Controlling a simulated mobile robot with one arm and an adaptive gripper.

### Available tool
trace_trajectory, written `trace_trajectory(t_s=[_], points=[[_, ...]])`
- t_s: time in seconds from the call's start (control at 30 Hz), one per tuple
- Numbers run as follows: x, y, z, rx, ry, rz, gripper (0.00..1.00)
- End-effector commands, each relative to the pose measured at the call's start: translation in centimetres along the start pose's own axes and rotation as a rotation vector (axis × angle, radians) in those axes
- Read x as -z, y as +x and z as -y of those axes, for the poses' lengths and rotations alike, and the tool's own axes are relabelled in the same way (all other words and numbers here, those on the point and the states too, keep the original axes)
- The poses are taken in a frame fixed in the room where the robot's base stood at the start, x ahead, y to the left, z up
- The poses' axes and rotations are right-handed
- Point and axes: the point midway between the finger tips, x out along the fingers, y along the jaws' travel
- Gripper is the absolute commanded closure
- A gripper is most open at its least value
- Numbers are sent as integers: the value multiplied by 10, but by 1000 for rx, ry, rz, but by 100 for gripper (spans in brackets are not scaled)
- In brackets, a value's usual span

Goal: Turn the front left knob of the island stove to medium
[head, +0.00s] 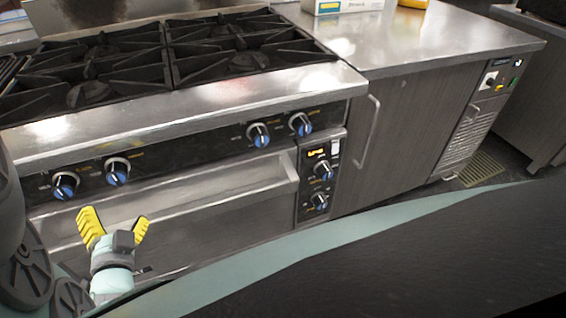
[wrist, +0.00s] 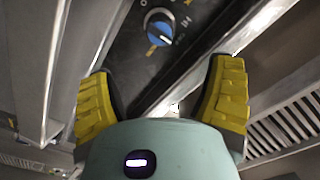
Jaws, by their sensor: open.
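The island stove (head: 180,115) has a front panel with blue-faced knobs. The leftmost knob (head: 65,184) and a second knob (head: 117,170) beside it sit at the panel's left end. Two more knobs (head: 259,134) (head: 300,124) are to the right. My gripper (head: 115,222) is open and empty, its yellow fingers pointing up just below the two left knobs in the head view. In the wrist view, my gripper (wrist: 163,78) has one knob (wrist: 160,27) beyond and between its spread fingers, apart from them. Which knob this is, I cannot tell for sure.
An oven control panel (head: 310,185) with two knobs and a lit display is right of the stove front. A long ledge or handle (head: 240,190) runs below the knobs. A steel counter (head: 430,45) with cabinets (head: 390,140) stands to the right. Black burner grates (head: 240,45) cover the top.

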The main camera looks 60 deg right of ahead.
Motion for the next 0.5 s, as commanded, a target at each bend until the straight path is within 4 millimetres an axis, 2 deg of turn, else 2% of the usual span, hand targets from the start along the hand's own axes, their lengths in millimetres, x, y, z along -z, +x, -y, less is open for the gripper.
trace_trajectory(t_s=[0.1, 0.5], points=[[1, 22, 0, -3, 2, -4, 20], [2, 83, -1, -4, 0, -3, 20]])
